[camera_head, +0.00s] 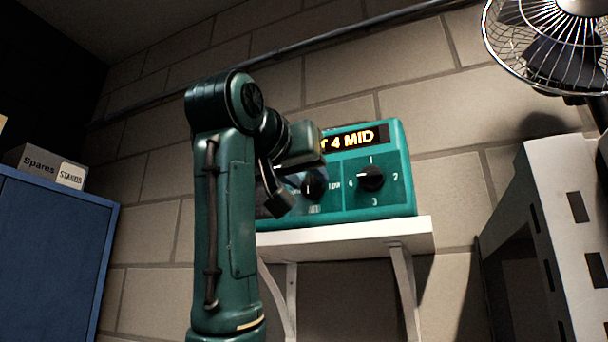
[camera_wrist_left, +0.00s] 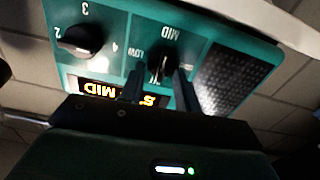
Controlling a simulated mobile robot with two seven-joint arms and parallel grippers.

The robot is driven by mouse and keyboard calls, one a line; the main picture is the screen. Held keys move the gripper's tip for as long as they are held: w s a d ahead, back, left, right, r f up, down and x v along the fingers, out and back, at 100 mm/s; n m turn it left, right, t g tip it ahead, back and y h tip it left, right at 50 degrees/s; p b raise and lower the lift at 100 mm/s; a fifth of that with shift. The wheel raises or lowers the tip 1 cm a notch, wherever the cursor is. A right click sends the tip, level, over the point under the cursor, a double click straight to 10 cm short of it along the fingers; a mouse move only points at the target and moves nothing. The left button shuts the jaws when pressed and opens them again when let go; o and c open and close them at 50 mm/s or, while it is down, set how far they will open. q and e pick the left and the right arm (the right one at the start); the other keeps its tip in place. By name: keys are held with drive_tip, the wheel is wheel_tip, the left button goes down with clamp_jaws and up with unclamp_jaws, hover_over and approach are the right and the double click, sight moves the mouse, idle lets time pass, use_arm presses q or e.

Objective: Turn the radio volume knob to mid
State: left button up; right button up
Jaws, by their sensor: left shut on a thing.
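The teal radio (camera_head: 392,205) stands on a white wall shelf. Its lit display (camera_head: 352,139) reads "4 MID" at its visible end; my arm covers the rest. The black volume knob (camera_head: 314,187) is on the front panel, partly behind my left gripper (camera_head: 291,186). In the left wrist view the panel appears upside down, and the volume knob (camera_wrist_left: 160,67) sits between the two fingers of my left gripper (camera_wrist_left: 159,78), which is shut on it. LOW and MID labels show around it. My right gripper is in neither view.
A second black knob (camera_head: 371,178), numbered around its rim, is to the right on the radio. The white shelf (camera_head: 415,234) has brackets below. A wire fan (camera_head: 555,45) and a grey perforated metal frame (camera_head: 565,215) are at right; a blue cabinet (camera_head: 50,255) is at left.

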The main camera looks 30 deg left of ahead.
use_arm(q)
drive_tip(key=shift+n, duration=0.3)
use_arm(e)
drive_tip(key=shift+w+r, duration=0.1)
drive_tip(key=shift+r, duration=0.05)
use_arm(q)
drive_tip(key=o, duration=1)
drive_tip(key=shift+c, duration=0.2)
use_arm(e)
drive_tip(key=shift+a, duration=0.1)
use_arm(q)
drive_tip(key=shift+s, duration=0.1)
drive_tip(key=shift+s, duration=0.25)
drive_tip(key=s+b, duration=0.8)
drive_tip(key=s, duration=0.4)
drive_tip(key=shift+s+d, duration=0.25)
drive_tip(key=shift+d, duration=0.1)
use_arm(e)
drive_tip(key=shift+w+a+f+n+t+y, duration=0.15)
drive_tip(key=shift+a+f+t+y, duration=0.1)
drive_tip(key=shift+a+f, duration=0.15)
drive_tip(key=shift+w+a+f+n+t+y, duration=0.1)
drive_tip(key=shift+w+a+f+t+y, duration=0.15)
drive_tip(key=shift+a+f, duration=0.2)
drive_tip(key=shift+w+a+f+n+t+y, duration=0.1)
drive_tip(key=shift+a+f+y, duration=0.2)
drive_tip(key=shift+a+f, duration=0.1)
